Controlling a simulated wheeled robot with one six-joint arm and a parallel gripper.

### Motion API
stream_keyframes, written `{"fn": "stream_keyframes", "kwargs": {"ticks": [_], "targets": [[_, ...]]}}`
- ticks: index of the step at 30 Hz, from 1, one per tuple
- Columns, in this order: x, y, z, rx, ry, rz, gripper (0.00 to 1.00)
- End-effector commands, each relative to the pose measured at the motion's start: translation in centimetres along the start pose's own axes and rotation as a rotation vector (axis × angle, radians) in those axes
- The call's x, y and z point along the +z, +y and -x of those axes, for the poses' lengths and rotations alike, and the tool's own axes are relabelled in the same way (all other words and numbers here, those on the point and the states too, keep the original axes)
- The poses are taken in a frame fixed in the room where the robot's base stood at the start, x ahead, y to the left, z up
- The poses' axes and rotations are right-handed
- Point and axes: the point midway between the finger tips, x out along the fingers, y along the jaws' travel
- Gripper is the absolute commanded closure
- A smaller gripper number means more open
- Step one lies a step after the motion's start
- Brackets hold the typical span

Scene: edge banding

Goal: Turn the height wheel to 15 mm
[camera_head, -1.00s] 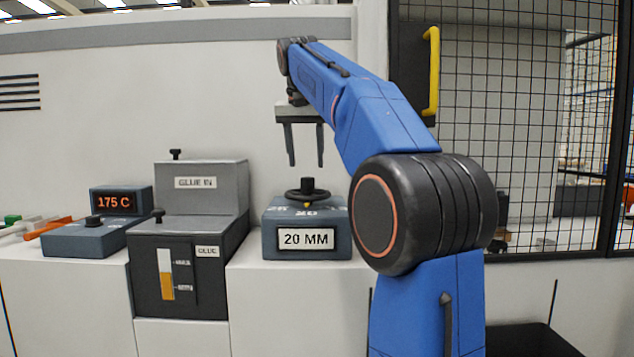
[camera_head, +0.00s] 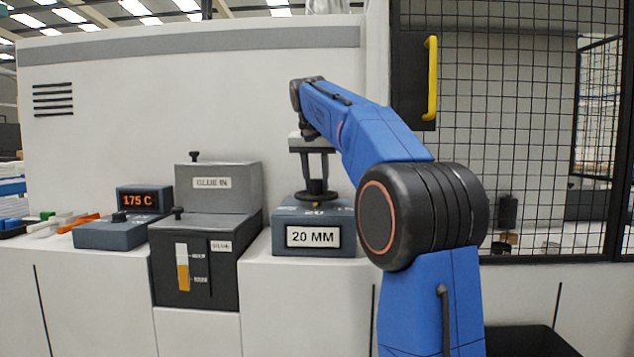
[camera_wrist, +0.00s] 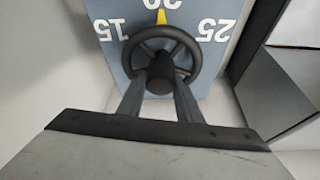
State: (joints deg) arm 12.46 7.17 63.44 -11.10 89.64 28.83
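The height wheel (camera_head: 301,193) is a dark handwheel with a central hub, on top of a blue-grey box (camera_head: 283,235). The box's front display (camera_head: 313,237) reads 20 MM. In the wrist view the wheel (camera_wrist: 194,54) lies over a scale marked 15 on the left, 20 at the top and 25 on the right. A yellow pointer (camera_wrist: 152,46) on it points at the 20. My gripper (camera_head: 317,180) is straight above the wheel, fingers down. In the wrist view its fingers (camera_wrist: 160,88) reach to either side of the hub. Whether they press on it is unclear.
Left of the wheel stand the grey glue unit (camera_head: 219,208) and a heater box with a display (camera_head: 144,200) reading 175 C. A mesh fence (camera_head: 520,130) and a yellow handle (camera_head: 431,82) are at the right. A pale machine wall rises behind the wheel.

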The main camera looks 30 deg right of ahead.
Motion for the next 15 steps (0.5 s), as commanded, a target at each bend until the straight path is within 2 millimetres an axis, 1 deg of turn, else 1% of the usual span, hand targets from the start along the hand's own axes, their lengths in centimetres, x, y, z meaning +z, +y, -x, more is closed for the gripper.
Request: {"fn": "stream_keyframes", "kwargs": {"ticks": [8, 15], "targets": [[0.0, 0.04, 0.03, -0.003, 0.0, 0.008, 0.9], [0.03, 0.09, 0.01, -0.034, -0.002, 0.08, 0.9]]}}
